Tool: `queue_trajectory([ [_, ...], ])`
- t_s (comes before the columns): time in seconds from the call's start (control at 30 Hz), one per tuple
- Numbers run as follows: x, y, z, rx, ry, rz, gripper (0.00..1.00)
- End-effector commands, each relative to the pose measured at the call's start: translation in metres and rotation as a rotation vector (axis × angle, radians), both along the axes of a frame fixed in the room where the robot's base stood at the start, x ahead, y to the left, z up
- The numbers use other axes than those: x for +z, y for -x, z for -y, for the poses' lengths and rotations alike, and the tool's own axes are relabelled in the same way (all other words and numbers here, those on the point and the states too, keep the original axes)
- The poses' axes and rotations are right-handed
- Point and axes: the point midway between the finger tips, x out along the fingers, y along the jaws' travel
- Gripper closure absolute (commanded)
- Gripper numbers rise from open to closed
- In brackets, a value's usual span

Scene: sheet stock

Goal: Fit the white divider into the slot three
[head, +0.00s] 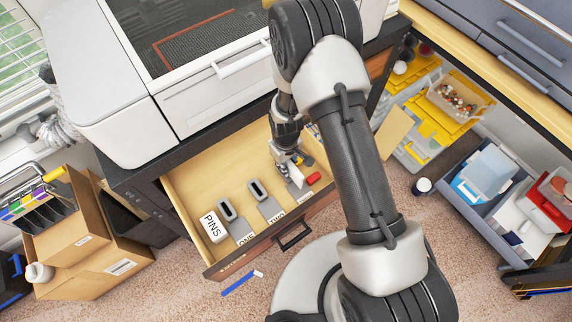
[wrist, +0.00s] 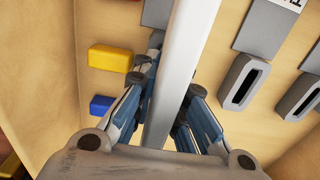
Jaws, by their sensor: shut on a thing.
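The white divider (head: 296,174) is in my gripper (head: 290,155), over the open wooden drawer. In the wrist view the fingers close on both sides of the divider (wrist: 181,65), which runs up the middle of the picture. Two grey slotted holders (head: 227,210) (head: 257,189) stand in the drawer to the left, in line with the labels ONE and TWO. They show at the right in the wrist view (wrist: 243,83) (wrist: 301,97). Slot three is not clearly seen; a grey plate (wrist: 157,13) lies partly behind the divider. Whether the divider touches anything below, I cannot tell.
A white PINS box (head: 213,227) stands at the drawer's left end. A red block (head: 313,178), a yellow block (wrist: 109,57) and a blue block (wrist: 101,104) lie on the divider's other side. The drawer front (head: 254,247) bounds the near side.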

Motion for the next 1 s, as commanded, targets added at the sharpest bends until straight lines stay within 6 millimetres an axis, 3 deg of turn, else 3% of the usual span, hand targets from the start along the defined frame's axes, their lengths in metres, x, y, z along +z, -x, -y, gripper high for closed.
queue_trajectory([
  [0.97,-0.0046,0.0022,0.0007,0.000,0.001,-0.004,1.00],
  [1.0,-0.0046,0.0023,0.0007,0.001,0.002,-0.005,0.92],
])
